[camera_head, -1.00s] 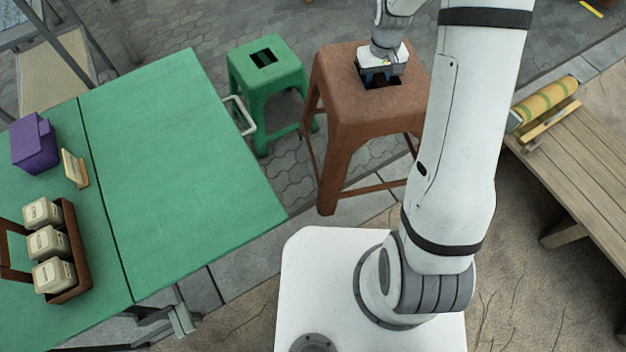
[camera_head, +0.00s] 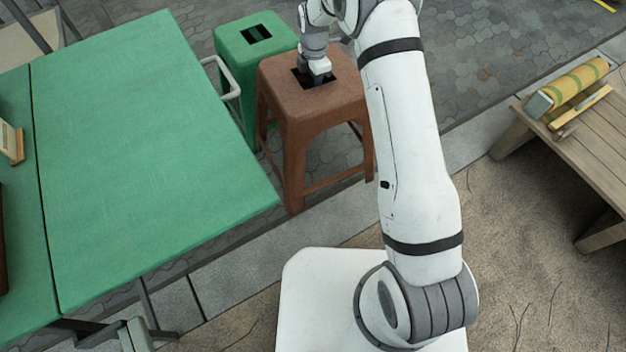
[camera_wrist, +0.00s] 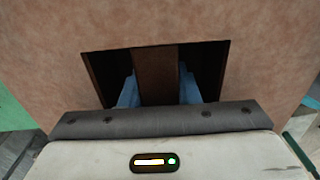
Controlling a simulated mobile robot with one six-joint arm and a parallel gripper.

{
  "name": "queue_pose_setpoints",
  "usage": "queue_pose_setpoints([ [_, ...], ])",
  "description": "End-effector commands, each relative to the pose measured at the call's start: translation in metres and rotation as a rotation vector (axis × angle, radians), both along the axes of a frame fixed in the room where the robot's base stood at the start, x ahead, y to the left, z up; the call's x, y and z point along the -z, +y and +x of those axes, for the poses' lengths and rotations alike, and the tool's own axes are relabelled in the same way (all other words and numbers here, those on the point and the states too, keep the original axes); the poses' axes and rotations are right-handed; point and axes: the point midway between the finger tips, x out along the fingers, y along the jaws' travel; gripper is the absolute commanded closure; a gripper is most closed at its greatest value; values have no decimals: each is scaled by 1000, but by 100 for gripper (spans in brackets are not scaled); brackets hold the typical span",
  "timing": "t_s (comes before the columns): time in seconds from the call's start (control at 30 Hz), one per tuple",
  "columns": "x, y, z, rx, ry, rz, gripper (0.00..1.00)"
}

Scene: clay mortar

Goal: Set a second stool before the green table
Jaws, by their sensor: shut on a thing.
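The brown stool (camera_head: 305,125) stands upright beside the right edge of the green table (camera_head: 140,170). My gripper (camera_head: 317,77) reaches down into the slot in its seat. In the wrist view, the blue fingers of my gripper (camera_wrist: 158,88) sit on either side of the bar across the slot of the brown stool (camera_wrist: 250,60), shut on it. The fingertips are hidden below the seat. A green stool (camera_head: 228,52) stands behind and left of the brown one, which partly hides it. I cannot tell whether the brown stool's feet touch the ground.
A white handle (camera_head: 232,80) juts from the table's far right side, close to both stools. A wooden bench (camera_head: 590,135) with a yellow-green roll (camera_head: 572,85) stands at right. A stone curb (camera_head: 340,195) crosses the ground. The paving between stool and bench looks free.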

Motion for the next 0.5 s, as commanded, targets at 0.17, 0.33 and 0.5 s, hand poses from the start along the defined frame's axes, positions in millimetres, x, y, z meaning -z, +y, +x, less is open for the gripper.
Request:
queue_pose_setpoints([
  [0.17,14,8,4,-79,-3,1,100],
  [0.33,36,9,3,-88,0,1,100],
  [0.5,59,9,3,-87,-1,1,100],
])
